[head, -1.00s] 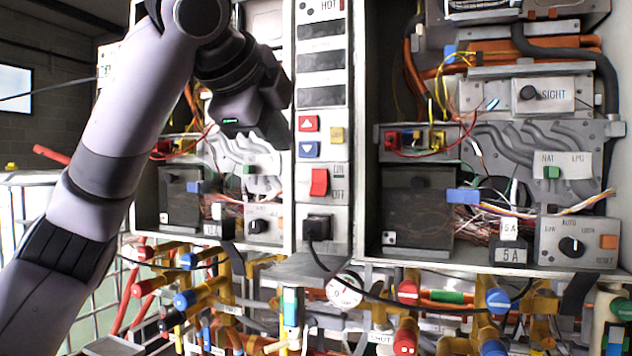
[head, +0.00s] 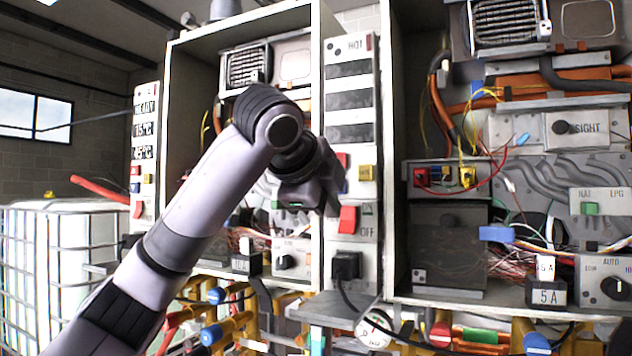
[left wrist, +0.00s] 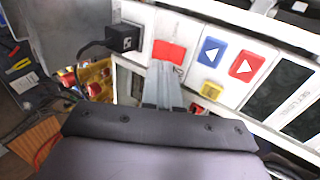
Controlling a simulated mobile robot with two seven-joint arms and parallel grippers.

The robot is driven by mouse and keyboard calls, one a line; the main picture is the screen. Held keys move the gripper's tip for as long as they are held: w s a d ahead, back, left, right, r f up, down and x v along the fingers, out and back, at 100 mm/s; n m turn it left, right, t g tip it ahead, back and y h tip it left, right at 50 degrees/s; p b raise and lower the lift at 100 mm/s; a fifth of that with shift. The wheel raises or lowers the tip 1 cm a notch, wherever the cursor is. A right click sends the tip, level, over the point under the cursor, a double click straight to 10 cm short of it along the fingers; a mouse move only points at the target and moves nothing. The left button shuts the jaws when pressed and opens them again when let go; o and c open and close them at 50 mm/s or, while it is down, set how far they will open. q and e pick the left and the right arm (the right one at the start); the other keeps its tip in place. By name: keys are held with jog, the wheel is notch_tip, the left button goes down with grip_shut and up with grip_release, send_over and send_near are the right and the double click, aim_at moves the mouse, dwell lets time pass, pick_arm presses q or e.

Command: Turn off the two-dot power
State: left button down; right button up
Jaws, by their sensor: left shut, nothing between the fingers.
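A red power switch (head: 347,220) marked OFF at its lower right sits on the white control panel (head: 352,110) between two open heater cabinets. It also shows in the left wrist view (left wrist: 168,52). My left gripper (head: 322,192) is shut and empty, just left of and above the switch in the head view. In the left wrist view its closed fingers (left wrist: 164,75) point at the switch and overlap its lower edge; I cannot tell whether they touch. The switch's position is unclear. My right gripper is not in view.
A yellow button (head: 365,173) and arrow buttons (left wrist: 228,58) are close to the switch. A black plug (head: 346,265) with a cable sits below it. Another panel (head: 145,125) with a red switch (head: 138,208) stands further left. Pipes and valves crowd the area below.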

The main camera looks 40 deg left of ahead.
aim_at(344, 226)
pick_arm(q)
jog(key=p+x, duration=0.1)
jog(key=x, duration=0.4)
jog(key=shift+w+f, duration=0.15)
jog(key=shift+w, duration=0.1)
jog(key=shift+f+t+b, duration=0.3)
jog(key=shift+b, duration=0.35)
jog(key=t+b, duration=0.2)
jog(key=shift+w+a+f+y+b, duration=0.1)
jog(key=shift+w+f+y+b, duration=0.1)
jog(key=shift+f+y+b, duration=0.15)
jog(key=shift+t+b, duration=0.5)
jog(key=shift+t, duration=0.1)
jog(key=shift+r, duration=0.2)
